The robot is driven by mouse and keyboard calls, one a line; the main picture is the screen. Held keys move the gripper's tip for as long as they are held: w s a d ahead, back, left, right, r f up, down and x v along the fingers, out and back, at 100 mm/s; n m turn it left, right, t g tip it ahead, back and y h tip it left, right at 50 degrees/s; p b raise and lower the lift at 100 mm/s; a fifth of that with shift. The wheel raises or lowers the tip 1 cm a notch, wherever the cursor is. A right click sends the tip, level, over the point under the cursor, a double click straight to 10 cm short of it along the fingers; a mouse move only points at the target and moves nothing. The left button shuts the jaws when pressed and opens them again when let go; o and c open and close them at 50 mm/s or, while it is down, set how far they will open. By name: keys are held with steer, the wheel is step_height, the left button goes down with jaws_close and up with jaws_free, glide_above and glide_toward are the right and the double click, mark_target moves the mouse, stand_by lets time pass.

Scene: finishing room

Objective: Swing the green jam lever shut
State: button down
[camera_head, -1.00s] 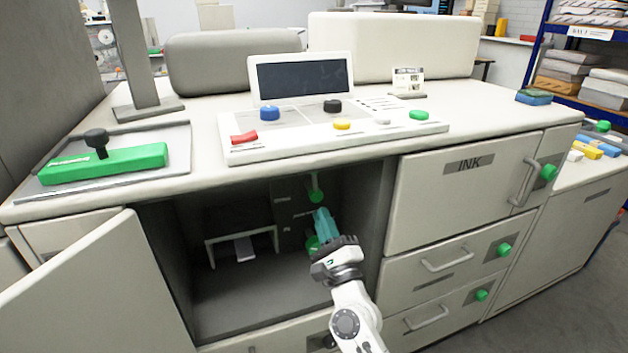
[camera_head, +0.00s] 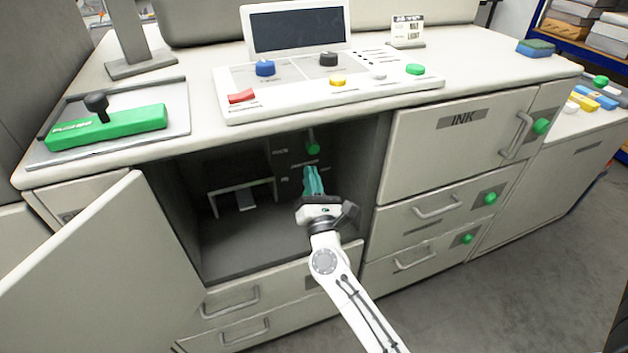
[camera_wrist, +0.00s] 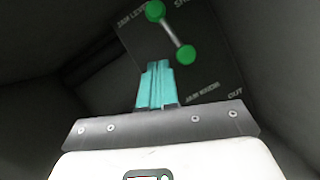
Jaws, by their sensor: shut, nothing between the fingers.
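The green jam lever (camera_head: 313,148) hangs inside the open cabinet, on a dark panel at the back. In the wrist view a grey rod runs from an upper green hub down and right to the lever's green ball (camera_wrist: 186,55). My gripper (camera_head: 312,170) reaches into the cabinet, its teal fingers shut and empty. In the wrist view the fingers (camera_wrist: 157,68) are below and left of the ball. I cannot tell whether they touch it. Printed labels around the lever are only partly readable.
The open cabinet door (camera_head: 105,270) stands at the left. A pale bracket (camera_head: 242,190) is inside the cabinet, left of my gripper. The worktop (camera_head: 205,135) overhangs the opening.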

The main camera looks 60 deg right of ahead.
mark_target(310, 142)
steer(key=w+d+r+p, duration=0.1)
steer(key=w+d+r, duration=0.1)
steer(key=w+d+r+p, duration=0.1)
steer(key=w+d+r, duration=0.1)
steer(key=shift+d+r+p, duration=0.2)
steer(key=shift+d+p, duration=0.1)
steer(key=shift+w+d+r+p, duration=0.15)
steer(key=shift+d+r+p, duration=0.25)
steer(key=shift+r, duration=0.15)
